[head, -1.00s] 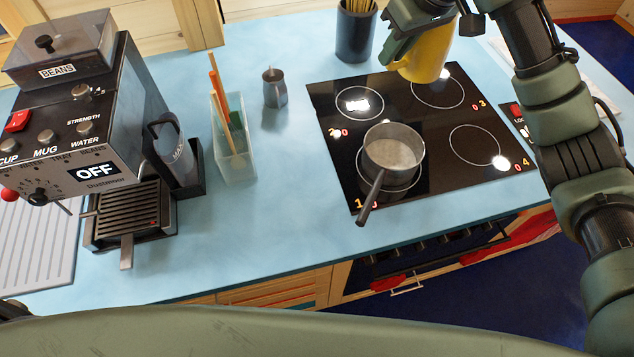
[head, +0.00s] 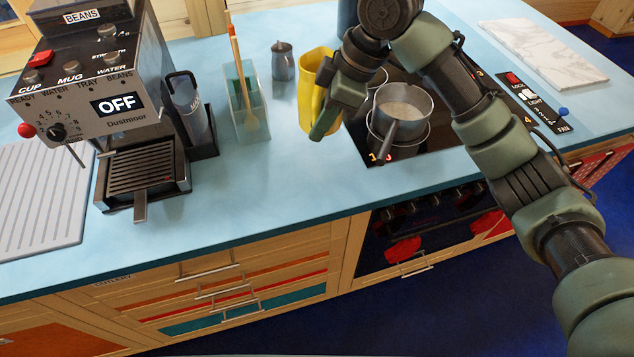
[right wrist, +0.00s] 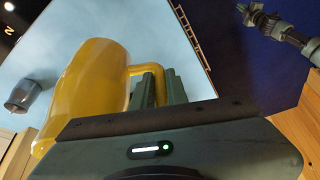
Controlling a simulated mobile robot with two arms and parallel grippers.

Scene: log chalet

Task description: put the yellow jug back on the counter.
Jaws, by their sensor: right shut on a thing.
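The yellow jug (head: 308,88) is upright at the hob's left edge, over the blue counter (head: 270,165). My right gripper (head: 328,112) is shut on its handle from the right side. In the right wrist view the jug (right wrist: 88,85) fills the left, with the fingers (right wrist: 156,88) closed at its handle. I cannot tell whether its base touches the counter or hangs just above it. Part of the jug is hidden behind the gripper.
A saucepan (head: 402,105) stands on the black hob (head: 440,142) right of the jug. A small metal pitcher (head: 283,62) and a clear utensil holder (head: 247,108) stand to its left. The coffee machine (head: 110,100) is farther left. The counter in front of the jug is clear.

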